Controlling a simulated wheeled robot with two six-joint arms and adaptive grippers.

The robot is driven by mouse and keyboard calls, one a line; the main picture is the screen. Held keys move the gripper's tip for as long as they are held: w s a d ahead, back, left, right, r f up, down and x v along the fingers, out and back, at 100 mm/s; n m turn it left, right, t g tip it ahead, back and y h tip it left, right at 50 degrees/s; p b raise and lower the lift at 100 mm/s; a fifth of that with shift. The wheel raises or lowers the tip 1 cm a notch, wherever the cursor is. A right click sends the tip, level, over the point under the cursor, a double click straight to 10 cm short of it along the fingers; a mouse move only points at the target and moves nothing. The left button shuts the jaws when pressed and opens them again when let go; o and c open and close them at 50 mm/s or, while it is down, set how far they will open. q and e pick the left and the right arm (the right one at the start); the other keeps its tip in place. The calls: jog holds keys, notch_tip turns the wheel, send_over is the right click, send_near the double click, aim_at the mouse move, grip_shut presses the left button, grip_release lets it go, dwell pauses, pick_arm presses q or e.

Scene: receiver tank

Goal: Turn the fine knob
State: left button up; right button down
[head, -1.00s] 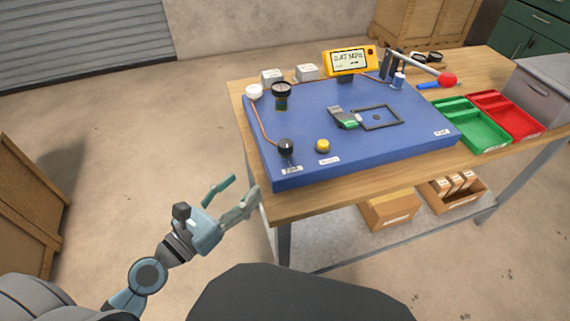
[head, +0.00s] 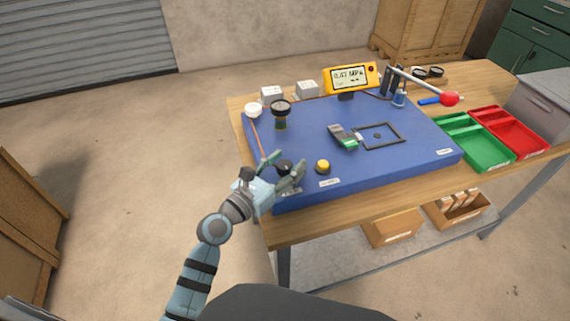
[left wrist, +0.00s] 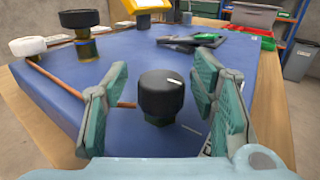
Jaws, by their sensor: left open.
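A black knob (head: 284,167) stands at the front left of the blue board, with a copper line running to it. In the left wrist view the black knob (left wrist: 161,94) has a white mark on its top. A yellow knob (head: 323,166) stands to its right. The small labels in front of the knobs are too small to read. My left gripper (head: 289,162) is open, its fingers on either side of the black knob; in the left wrist view a gap shows on both sides. My right gripper is out of view.
The blue board (head: 400,162) lies on a wooden table (head: 490,85). A yellow meter (head: 350,77) reads 0.47 MPa. A black-topped fitting (head: 280,110) and a white cap (head: 253,110) stand behind the black knob. Green (head: 490,153) and red (head: 520,135) trays lie at right.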

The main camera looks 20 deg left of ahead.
pick_arm(q)
jog(key=shift+s+r, duration=0.1)
jog(key=shift+s, duration=0.05)
jog(key=c, duration=1.2)
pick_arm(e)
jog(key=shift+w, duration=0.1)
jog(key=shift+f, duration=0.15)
